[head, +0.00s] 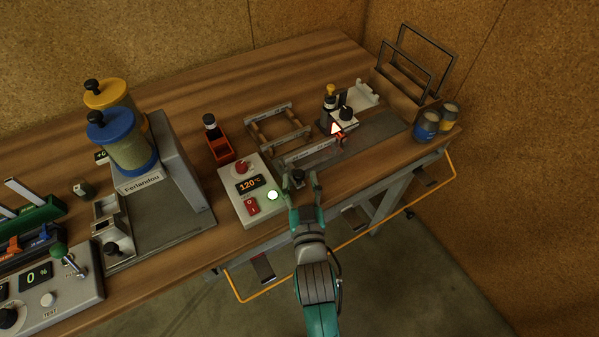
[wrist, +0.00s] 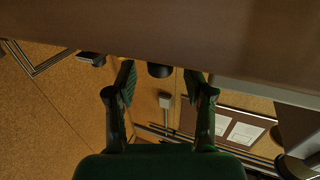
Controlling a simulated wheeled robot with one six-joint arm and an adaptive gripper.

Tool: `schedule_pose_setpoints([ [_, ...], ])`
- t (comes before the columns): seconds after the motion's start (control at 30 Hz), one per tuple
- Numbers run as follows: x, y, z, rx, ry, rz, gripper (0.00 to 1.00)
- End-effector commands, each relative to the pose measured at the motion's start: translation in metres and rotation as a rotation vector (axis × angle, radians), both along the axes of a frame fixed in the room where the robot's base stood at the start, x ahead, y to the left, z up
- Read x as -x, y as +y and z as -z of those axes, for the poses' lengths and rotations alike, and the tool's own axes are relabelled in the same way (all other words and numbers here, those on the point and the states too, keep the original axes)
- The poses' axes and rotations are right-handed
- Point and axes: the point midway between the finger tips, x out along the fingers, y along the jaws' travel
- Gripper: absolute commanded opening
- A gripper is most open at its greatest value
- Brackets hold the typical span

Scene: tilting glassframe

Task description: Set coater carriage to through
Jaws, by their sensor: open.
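My gripper (head: 303,184) is open at the bench's front edge, to the right of the 120 °C control box. A black knob (head: 298,176) sits between its fingers, at the near end of a labelled pale bar (head: 312,153). The fingers look apart from the knob. In the wrist view the dark knob (wrist: 160,70) also shows between the two fingertips (wrist: 160,78). I cannot tell for sure which part is the coater carriage, nor read the position labels. The fingers hide part of the knob's base.
The control box (head: 234,205) with a red switch and lit button stands close left of my gripper. A metal frame (head: 281,124), a knobbed fixture (head: 343,119) and a red warning marker (head: 337,130) lie behind. A yellow rail (head: 345,236) runs along the bench front.

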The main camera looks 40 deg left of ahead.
Motion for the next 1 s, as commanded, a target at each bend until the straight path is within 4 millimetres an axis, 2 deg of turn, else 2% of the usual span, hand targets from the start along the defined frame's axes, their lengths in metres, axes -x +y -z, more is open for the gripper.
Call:
schedule_pose_setpoints([
  [0.2,-0.015,0.015,0.000,0.000,-0.001,0.000,0.53],
  [0.57,-0.018,0.018,0.000,0.001,0.000,0.000,0.53],
  [0.67,-0.018,0.018,0.000,0.001,0.000,0.000,0.33],
  [0.8,-0.018,0.018,0.000,0.001,0.000,0.000,0.00],
  [1.0,-0.018,0.018,0.000,0.001,-0.001,0.000,0.00],
])
